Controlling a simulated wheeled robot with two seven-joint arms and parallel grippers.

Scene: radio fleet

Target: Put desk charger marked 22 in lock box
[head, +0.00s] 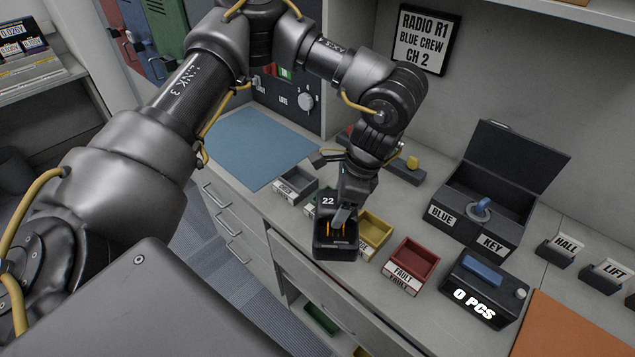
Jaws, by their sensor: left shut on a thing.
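The black desk charger (336,251) marked 22 is at the front edge of the counter, upright, with orange contacts in its slot. My left gripper (342,214) reaches down from above and is shut on the charger, hiding part of it. I cannot tell whether the charger touches the counter. My right gripper is not in view.
Small grey (297,186), yellow (372,233) and red (411,262) trays stand around the charger. A black device reading 0 PCS (480,292) is at the front right. A blue mat (258,146) lies clear at the left. A drawer below stands open.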

